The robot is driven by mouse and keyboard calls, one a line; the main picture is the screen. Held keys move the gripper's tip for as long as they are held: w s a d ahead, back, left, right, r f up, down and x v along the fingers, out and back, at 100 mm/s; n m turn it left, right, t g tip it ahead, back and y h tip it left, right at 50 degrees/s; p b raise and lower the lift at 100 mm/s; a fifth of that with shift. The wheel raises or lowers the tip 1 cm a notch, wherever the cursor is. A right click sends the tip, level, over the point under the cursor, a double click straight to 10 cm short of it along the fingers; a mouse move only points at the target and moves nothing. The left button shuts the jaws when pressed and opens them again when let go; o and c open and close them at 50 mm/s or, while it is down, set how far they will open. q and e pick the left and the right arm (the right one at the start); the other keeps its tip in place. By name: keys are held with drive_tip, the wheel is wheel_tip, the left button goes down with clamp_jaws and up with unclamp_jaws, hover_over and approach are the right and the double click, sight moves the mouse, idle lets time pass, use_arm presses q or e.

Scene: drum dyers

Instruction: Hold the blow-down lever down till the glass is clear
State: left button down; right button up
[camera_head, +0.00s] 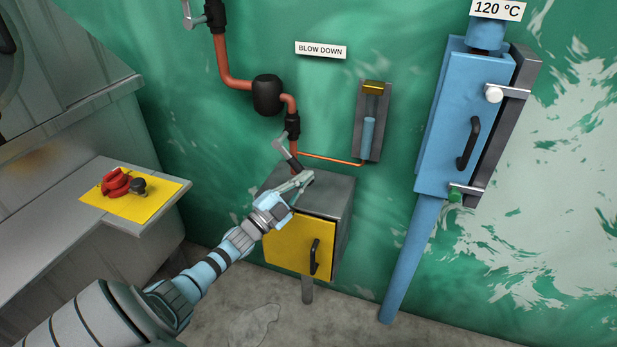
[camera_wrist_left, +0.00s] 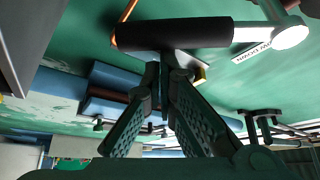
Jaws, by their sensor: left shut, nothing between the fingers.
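The blow-down lever (camera_head: 281,146) is a bent grey metal arm on the red pipe, slanting down to the right to a black grip. In the left wrist view the black grip (camera_wrist_left: 185,33) lies across the top, right in front of the fingertips. My left gripper (camera_head: 303,178) is shut with nothing between its fingers, its tips at the grip; I cannot tell whether they touch. The fingers also show in the left wrist view (camera_wrist_left: 166,70). The glass (camera_head: 367,138) on a grey wall bracket shows a blue column under a yellow cap (camera_head: 372,88). My right gripper is out of view.
A grey cabinet with a yellow door (camera_head: 300,246) stands under the lever, close below my gripper. A "BLOW DOWN" sign (camera_head: 321,50) is above. A blue unit (camera_head: 465,120) hangs right. A yellow mat (camera_head: 135,205) with red and black items lies on the left shelf.

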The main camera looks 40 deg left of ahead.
use_arm(q)
drive_tip(key=shift+s+a+f+m+g, duration=0.1)
drive_tip(key=shift+a+f+m+g, duration=0.2)
drive_tip(key=shift+a+f+m, duration=0.25)
drive_tip(key=shift+s+f+m+h, duration=0.1)
drive_tip(key=shift+m+h, duration=0.2)
drive_tip(key=shift+m, duration=0.15)
drive_tip(key=shift+a, duration=0.1)
idle(2.0)
drive_tip(key=d+r+p, duration=0.3)
drive_tip(key=d+p, duration=0.1)
drive_tip(key=f+p+v, duration=0.1)
drive_tip(key=v, duration=0.9)
drive_tip(key=shift+a, duration=0.2)
